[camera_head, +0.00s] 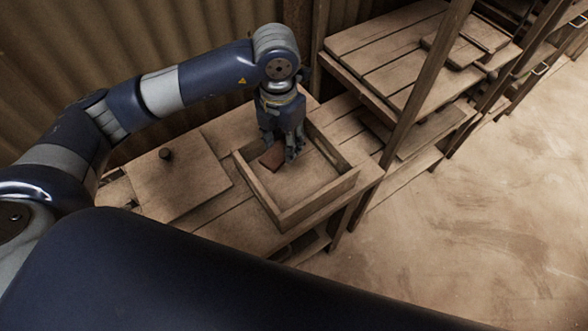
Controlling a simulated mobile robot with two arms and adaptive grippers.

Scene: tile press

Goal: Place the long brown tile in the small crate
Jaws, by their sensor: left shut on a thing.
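The small wooden crate (318,202) stands open-topped on the bench. The brown tile (271,159) is inside the crate's outline, near its back left corner, and looks reddish-brown. My left gripper (290,154) points down over the crate and is shut on the tile. The fingers hide part of the tile, so its full length does not show. I cannot tell whether the tile touches the crate floor. My right gripper is not in view.
A wooden shelf unit (390,55) with planks stands at the right. A corrugated wall is behind. The floor (470,220) at the right is clear.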

